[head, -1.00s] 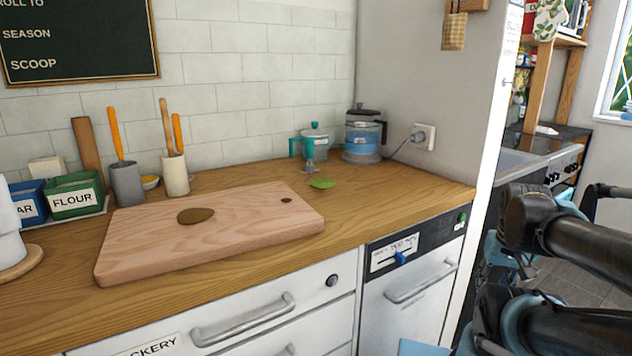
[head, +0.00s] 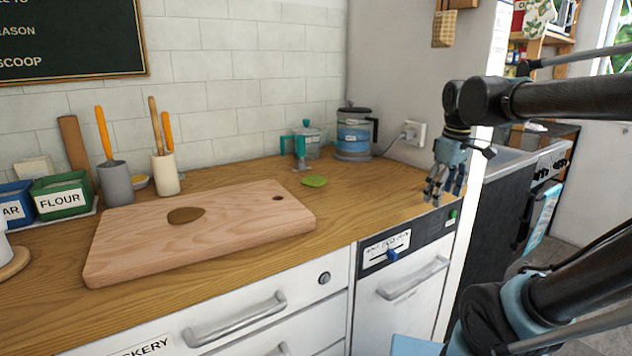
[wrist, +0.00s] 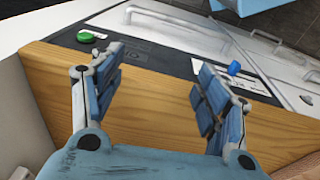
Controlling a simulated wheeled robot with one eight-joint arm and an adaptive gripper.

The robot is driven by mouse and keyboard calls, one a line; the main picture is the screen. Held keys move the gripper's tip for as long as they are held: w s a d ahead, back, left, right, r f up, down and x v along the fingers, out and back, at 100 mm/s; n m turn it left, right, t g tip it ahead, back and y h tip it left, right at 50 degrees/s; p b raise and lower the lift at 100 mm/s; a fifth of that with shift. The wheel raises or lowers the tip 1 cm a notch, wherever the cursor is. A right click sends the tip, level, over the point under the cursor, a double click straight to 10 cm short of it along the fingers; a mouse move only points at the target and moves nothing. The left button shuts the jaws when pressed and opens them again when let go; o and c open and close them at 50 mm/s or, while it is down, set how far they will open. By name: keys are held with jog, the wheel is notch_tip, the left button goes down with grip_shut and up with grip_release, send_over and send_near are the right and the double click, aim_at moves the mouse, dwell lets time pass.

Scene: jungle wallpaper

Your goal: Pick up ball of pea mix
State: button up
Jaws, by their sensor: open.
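I cannot make out a clear ball of pea mix. A small flat green piece (head: 314,181) lies on the wooden counter behind the board's right end. A flat brown oval patch (head: 186,215) lies on the light wooden board (head: 250,222). My gripper (head: 444,197) is at the counter's right end, pointing down, to the right of the green piece and apart from it. In the wrist view my gripper (wrist: 158,65) has its two blue fingers spread, with nothing between them but the counter edge and appliance front beyond.
A teal-handled glass jar (head: 309,140) and a blue kettle-like appliance (head: 355,133) stand at the back. Utensil pots (head: 117,182) and a green flour box (head: 62,196) stand at the left. The counter (head: 385,190) between my gripper and the green piece is clear.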

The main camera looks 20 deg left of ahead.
jog(key=w+a+r+n, duration=0.2)
jog(key=a+r+n, duration=0.25)
jog(key=a, duration=0.45)
jog(key=w+a+r+n+g, duration=0.1)
jog(key=a+r+n, duration=0.35)
jog(key=a, duration=0.45)
jog(key=w+a+r+n, duration=0.2)
jog(key=a+r+n, duration=0.3)
jog(key=a, duration=0.5)
jog(key=n, duration=0.4)
send_over(314, 179)
jog(key=shift+h, duration=0.3)
jog(key=f, duration=0.9)
jog(key=shift+a, duration=0.4)
jog(key=shift+w+d+f, duration=0.1)
jog(key=shift+d+f, duration=0.1)
jog(key=shift+f, duration=1.2)
jog(key=shift+d+f, duration=0.15)
jog(key=shift+f, duration=1.25)
jog(key=c, duration=1.2)
